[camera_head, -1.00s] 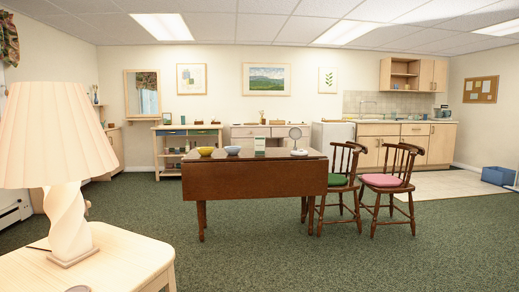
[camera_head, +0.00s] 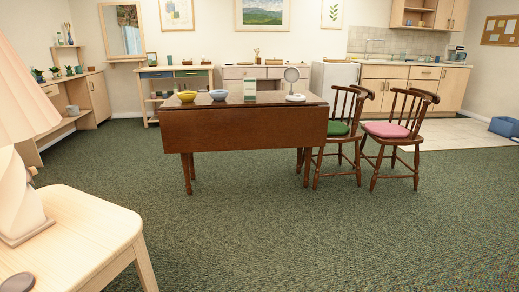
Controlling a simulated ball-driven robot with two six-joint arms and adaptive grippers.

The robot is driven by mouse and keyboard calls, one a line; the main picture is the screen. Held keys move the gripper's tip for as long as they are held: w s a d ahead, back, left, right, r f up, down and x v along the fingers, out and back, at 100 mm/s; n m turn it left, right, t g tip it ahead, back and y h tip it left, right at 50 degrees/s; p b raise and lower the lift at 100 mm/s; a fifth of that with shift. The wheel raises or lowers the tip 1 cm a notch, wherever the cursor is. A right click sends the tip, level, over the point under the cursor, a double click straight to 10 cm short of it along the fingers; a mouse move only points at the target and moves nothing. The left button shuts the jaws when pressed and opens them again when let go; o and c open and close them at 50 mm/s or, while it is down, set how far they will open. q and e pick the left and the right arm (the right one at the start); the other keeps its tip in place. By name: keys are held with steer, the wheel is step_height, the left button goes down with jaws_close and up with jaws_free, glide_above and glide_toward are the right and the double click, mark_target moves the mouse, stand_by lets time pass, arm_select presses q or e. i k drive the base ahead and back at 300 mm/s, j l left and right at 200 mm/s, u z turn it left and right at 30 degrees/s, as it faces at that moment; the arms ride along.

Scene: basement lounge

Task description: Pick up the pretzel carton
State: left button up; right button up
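A small upright white-and-green carton (camera_head: 250,89) stands on the dark brown drop-leaf table (camera_head: 243,130) in the middle of the room. It is too small for me to read its label, so I cannot confirm that it is the pretzel carton. A blue bowl (camera_head: 218,95) and a yellow bowl (camera_head: 187,96) stand to its left. A round mirror on a white base (camera_head: 292,83) stands to its right. Neither of my grippers is in view.
A pale side table (camera_head: 80,235) with a lamp (camera_head: 22,100) is close at the left. Two wooden chairs, with a green cushion (camera_head: 337,128) and a pink cushion (camera_head: 386,130), stand right of the brown table. The green carpet (camera_head: 270,230) before it is clear.

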mark_target(250, 83)
steer(key=i+l+z, duration=0.1)
steer(key=i, duration=0.8)
steer(key=i+l+z, duration=0.1)
steer(key=i, duration=0.8)
